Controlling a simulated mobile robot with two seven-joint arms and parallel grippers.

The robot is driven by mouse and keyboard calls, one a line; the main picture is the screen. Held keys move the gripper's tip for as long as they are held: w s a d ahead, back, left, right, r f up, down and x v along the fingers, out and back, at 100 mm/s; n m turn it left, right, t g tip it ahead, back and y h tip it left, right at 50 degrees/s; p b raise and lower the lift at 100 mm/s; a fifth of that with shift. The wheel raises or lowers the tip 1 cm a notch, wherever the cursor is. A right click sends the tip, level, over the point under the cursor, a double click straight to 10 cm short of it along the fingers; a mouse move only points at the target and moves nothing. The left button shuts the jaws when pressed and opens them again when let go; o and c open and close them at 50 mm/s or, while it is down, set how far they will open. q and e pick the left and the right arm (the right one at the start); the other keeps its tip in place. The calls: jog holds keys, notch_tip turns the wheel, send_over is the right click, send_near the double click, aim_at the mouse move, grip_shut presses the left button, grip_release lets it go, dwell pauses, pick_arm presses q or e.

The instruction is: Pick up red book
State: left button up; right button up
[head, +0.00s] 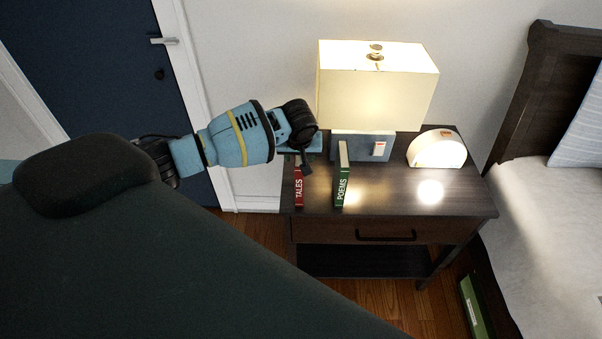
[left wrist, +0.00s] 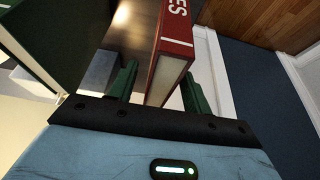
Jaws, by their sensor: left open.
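The red book (head: 299,191), its spine lettered TALES, stands upright near the left edge of the nightstand. My left gripper (head: 306,160) is at its upper end in the head view and hides part of it. In the left wrist view the red book (left wrist: 175,40) reaches in between the two dark green fingers of my left gripper (left wrist: 158,88). The fingers are open, one on each side of the book, with a visible gap at least on the left side. My right gripper is not in view.
A green book (head: 342,180) lettered POEMS stands just right of the red one. A lit lamp (head: 376,90) and a glowing rounded clock or light (head: 437,150) stand on the nightstand (head: 395,200). Its front right top is clear. A bed (head: 545,220) is at right.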

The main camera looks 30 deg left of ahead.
pick_arm(q)
jog(key=shift+f, duration=0.15)
dwell(0.9)
grip_shut()
